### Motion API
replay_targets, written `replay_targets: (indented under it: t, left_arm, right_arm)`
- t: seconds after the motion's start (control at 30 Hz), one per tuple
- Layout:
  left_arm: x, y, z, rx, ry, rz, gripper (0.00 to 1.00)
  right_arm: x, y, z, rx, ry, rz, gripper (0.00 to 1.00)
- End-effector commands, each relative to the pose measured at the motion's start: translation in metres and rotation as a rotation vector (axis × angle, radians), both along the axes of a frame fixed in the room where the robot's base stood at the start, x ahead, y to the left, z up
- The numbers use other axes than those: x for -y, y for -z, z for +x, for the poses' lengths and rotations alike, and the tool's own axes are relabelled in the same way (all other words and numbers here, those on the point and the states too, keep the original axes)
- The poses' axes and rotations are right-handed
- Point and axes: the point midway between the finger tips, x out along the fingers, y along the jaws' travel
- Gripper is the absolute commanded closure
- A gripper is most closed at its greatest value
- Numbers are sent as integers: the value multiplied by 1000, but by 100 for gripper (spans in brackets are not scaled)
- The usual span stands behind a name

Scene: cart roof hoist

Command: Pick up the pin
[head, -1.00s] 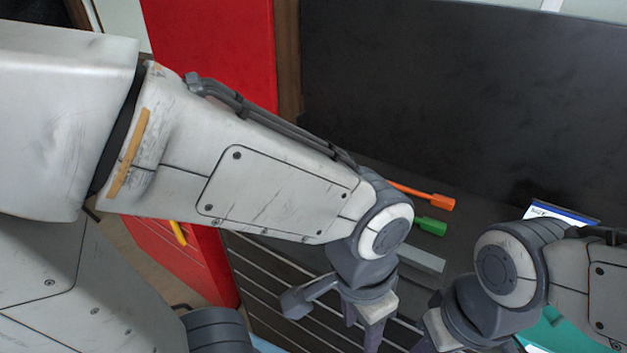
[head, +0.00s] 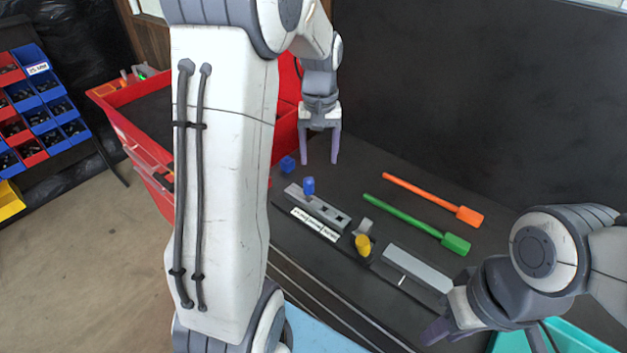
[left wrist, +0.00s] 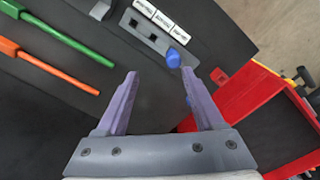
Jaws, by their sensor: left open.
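A blue pin (head: 309,187) stands upright in a grey block with square holes (head: 328,210) on the dark bench. In the left wrist view the pin (left wrist: 174,58) shows just beyond the fingertips, nearer the right-hand finger. My left gripper (head: 320,161) points down, open and empty, above the bench behind the block; its open fingers also fill the middle of the left wrist view (left wrist: 160,73). A second blue piece (head: 288,165) lies on the bench by the red cart, largely hidden by a finger in the wrist view. My right gripper (head: 442,329) is at lower right, its jaws partly hidden.
A green tool (head: 410,220) and an orange tool (head: 425,195) lie on the bench at right. A yellow knob (head: 363,245) and a grey bar (head: 418,268) are in front. The red cart (head: 285,115) stands at left, and a dark wall (head: 480,110) rises behind.

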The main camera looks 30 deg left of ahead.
Motion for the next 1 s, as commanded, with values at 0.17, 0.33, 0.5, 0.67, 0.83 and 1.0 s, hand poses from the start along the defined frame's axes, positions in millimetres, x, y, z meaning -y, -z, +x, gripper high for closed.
replay_targets:
  t: [0.17, 0.33, 0.5, 0.67, 0.83, 1.0]
  left_arm:
    - [-26, 13, 2, -9, -73, 2, 31]
    - [-27, 40, 2, -9, -72, 2, 31]
    - [-27, 55, 2, -5, -71, 2, 31]
    - [-28, 70, -1, -10, -71, 0, 31]
    - [-29, 97, -2, -8, -71, 1, 31]
    - [-29, 107, -1, -3, -70, 3, 31]
  right_arm:
    - [0, -5, 0, 0, 0, 0, 66]
    - [0, -11, 0, 0, 1, 0, 66]
    - [0, -13, 0, 0, 1, 0, 66]
    - [0, -25, 0, 0, -1, 0, 66]
    - [0, -35, 0, 0, -3, 0, 66]
    - [0, -36, 0, 0, -4, 0, 66]
